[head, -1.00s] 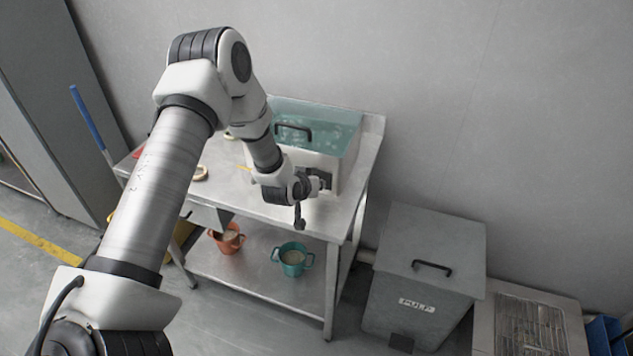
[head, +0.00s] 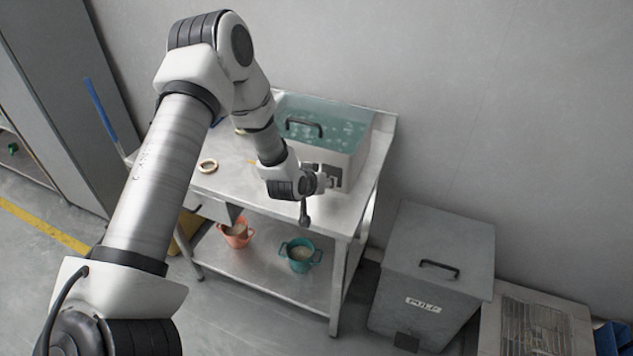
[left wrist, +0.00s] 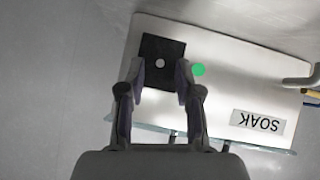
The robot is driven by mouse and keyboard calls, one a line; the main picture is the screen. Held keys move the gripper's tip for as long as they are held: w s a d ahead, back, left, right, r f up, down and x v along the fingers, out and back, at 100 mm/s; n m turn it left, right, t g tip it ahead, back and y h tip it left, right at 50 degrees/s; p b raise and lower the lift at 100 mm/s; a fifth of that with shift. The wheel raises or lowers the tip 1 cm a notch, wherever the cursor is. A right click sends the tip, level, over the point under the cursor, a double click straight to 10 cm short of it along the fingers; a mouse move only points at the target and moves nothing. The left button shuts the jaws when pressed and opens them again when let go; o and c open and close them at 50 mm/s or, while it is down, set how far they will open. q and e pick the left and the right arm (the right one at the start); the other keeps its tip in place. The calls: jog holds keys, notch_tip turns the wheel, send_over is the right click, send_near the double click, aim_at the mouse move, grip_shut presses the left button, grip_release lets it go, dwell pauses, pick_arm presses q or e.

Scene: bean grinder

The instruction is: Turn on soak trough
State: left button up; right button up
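The soak trough (head: 350,160) stands on the steel table, a pale box with blue-green water (head: 335,117) and a dark handle on top. Pale bubble-like spots show in the water. In the left wrist view its panel (left wrist: 225,75) carries an upside-down SOAK label (left wrist: 257,122), a bright green round light (left wrist: 198,70) and a black square switch plate (left wrist: 162,62) with a pale dot. My left gripper (head: 324,182) is at the trough's front face. In the left wrist view its fingers (left wrist: 160,78) are apart, one on each side of the plate, with nothing between them. Contact cannot be told. My right gripper is out of view.
The steel table (head: 230,185) holds a small ring-shaped item (head: 207,166). An orange pot (head: 237,236) and a teal pot (head: 300,256) stand on its lower shelf. A grey PULP bin (head: 430,275) stands to the right, beside a grated unit (head: 530,330).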

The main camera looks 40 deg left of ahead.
pick_arm(q)
jog(key=v, duration=0.9)
jog(key=shift+s+r, duration=0.25)
jog(key=shift+s, duration=0.05)
jog(key=shift+d+f, duration=0.1)
